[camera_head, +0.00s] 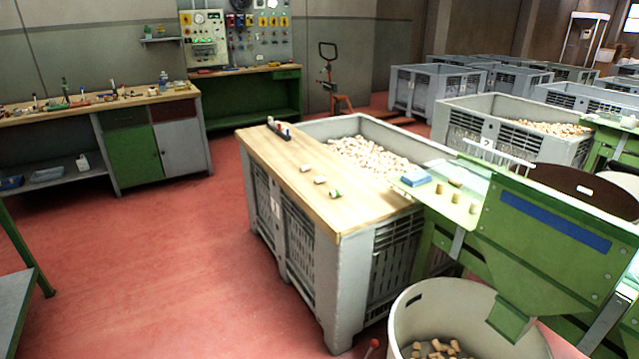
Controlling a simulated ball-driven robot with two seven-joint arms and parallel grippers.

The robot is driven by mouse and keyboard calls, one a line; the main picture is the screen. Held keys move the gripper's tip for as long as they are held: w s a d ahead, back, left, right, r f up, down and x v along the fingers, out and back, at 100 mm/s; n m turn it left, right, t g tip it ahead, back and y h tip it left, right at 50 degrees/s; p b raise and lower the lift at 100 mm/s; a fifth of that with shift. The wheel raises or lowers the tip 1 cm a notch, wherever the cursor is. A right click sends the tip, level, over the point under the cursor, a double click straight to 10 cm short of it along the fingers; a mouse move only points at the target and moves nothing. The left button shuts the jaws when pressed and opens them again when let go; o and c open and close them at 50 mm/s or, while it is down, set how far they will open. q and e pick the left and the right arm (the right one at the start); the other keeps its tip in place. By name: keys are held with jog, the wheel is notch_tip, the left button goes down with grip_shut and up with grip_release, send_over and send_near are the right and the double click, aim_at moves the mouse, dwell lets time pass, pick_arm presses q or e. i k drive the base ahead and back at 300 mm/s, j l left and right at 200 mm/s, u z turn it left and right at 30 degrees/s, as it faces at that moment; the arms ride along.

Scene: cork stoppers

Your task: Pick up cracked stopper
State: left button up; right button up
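Three small pale pieces, which look like stoppers, lie in a row on the wooden board (285,170) across the near crate: one (306,168), a second (320,180) and a third (336,194) with a dark greenish end. Several tan cork stoppers (455,198) stand on the green machine's ledge to the right. They are too small for me to tell which stopper is cracked. Neither of my grippers is in view.
The grey crate (340,285) holds many loose corks (372,158). A dark rack (279,128) and a blue block (415,178) sit nearby. A round bin (400,315) with corks stands in front of the green machine (545,235). The red floor (170,260) at left is clear.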

aim_at(320, 180)
jog(key=i+j+z, duration=0.15)
jog(key=z, duration=0.2)
jog(key=i+j+z, duration=0.2)
jog(key=z, duration=0.15)
jog(key=i+j+z, duration=0.2)
jog(key=z, duration=0.15)
